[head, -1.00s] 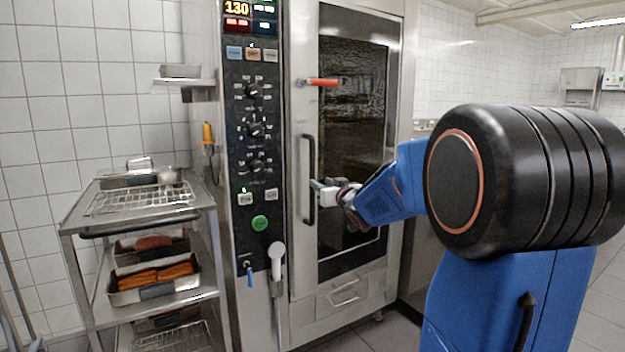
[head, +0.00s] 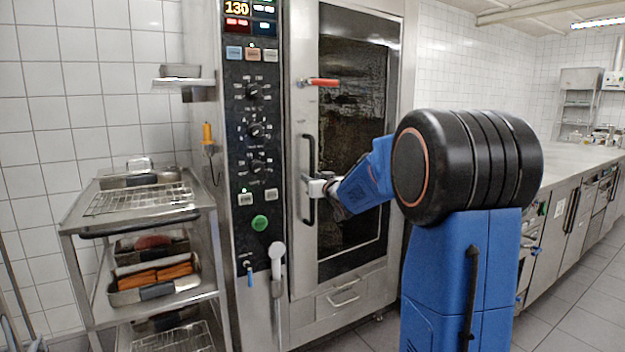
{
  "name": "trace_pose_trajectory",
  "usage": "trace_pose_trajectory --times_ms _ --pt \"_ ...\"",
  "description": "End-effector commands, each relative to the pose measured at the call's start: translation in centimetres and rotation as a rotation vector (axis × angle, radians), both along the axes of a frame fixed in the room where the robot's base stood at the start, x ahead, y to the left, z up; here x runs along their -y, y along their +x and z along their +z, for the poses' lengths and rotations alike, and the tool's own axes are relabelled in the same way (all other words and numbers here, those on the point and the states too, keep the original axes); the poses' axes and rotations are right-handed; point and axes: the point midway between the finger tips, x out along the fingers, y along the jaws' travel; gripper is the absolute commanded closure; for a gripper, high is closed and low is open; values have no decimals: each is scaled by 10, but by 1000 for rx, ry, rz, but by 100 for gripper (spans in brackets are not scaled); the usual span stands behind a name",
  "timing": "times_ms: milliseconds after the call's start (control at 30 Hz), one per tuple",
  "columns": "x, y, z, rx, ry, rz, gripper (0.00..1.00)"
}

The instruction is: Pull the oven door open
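The oven (head: 260,300) stands tall in the middle of the head view. Its door (head: 352,240) has a dark glass pane in a steel frame and looks shut. The black vertical door handle (head: 307,150) is at the door's left edge. My gripper (head: 314,187) reaches in from the right at the handle's lower half. Its pale fingers overlap the handle in the picture. The fingers are too small to tell whether they are open or closed around the bar.
A red lever (head: 322,82) sits higher on the door. The control panel (head: 256,130) and a hand shower (head: 277,262) are left of it. A steel trolley (head: 140,225) with trays stands at left. Counters (head: 575,160) line the right; tiled floor (head: 570,290) there is clear.

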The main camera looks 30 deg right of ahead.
Motion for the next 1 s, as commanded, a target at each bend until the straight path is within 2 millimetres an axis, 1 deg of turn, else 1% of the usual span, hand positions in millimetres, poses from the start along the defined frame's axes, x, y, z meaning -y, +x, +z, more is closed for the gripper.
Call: trace_pose_trajectory --times_ms 33,67,100,133,367,567,767,1000 --pt "0 0 0 0 0 0 81" --pt "0 0 0 0 0 0 88" --pt "0 0 0 0 0 0 98" --pt "0 0 0 0 0 0 100" --pt "1 -2 0 1 1 2 100" --pt "4 -13 1 1 -1 22 100" --pt "12 -39 1 1 -1 72 100" --pt "27 -81 1 1 -1 161 100"
